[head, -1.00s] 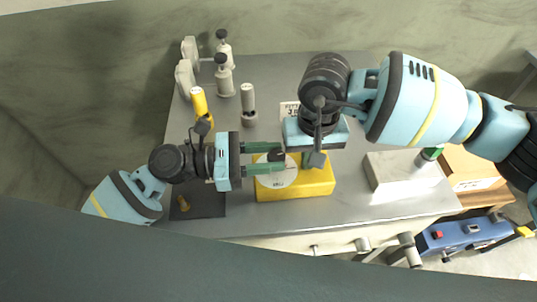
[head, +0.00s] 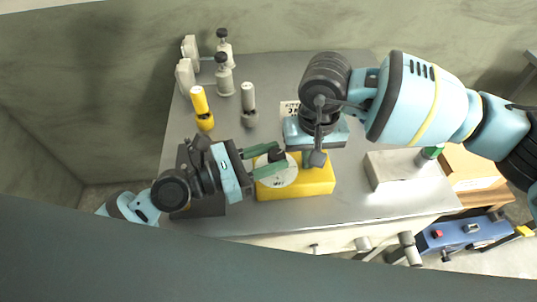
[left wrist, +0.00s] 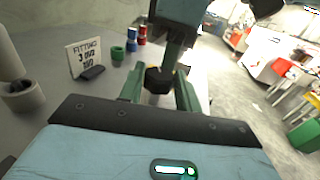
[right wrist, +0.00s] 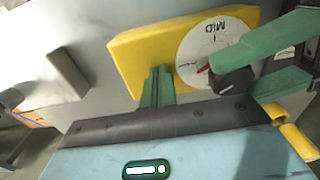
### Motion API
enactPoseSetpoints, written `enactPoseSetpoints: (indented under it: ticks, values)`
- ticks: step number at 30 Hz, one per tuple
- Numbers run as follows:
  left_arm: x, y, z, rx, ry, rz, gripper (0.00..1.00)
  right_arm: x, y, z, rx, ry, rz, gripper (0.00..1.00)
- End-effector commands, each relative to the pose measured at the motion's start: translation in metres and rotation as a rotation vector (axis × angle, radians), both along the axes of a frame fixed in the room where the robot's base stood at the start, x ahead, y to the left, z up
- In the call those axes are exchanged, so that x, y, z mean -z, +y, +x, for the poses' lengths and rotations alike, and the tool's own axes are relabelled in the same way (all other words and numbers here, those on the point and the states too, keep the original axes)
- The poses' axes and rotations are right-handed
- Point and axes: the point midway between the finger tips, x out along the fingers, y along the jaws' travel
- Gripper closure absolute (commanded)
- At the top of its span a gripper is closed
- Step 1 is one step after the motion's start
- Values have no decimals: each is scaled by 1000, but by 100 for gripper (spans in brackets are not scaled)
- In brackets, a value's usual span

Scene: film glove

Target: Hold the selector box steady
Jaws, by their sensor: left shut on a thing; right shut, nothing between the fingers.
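The selector box (head: 315,184) is a yellow block on the grey table, with a white dial (head: 268,178) and a black knob (head: 277,154) on it. My left gripper (head: 279,157) comes in from the left, tilted, and is shut on the knob. The knob also shows between its green fingers in the left wrist view (left wrist: 158,80). My right gripper (head: 317,158) is shut and empty, pointing down at the box's right part. In the right wrist view its fingers (right wrist: 158,86) overlap the box's edge (right wrist: 140,45); I cannot tell whether they touch it. The dial reads "MID" there.
A yellow bottle (head: 202,108) and several pale bottles stand at the back left. A lettered card (head: 289,110) stands behind the box. A pale block (head: 403,169) lies to the right. A dark mat (head: 207,205) lies under my left arm.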

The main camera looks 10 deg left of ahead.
Motion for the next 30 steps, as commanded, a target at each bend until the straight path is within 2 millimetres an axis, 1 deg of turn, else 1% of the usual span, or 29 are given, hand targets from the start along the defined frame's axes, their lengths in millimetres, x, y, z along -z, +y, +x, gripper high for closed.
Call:
enactPoseSetpoints:
  ticks: [1, 13, 21, 30]
  values:
    - [7, -4, -6, -7, 16, -1, 89, 10, -1, -2, 1, 15, -6, 100]
    - [2, -10, -9, -180, 10, -21, 89, 11, 0, -2, 2, 13, -3, 100]
    - [1, -9, -8, -291, 8, -21, 89, 10, 0, -2, 2, 12, -2, 100]
    - [0, -8, -8, -368, 6, -16, 89, 10, 0, -1, 3, 10, -3, 100]
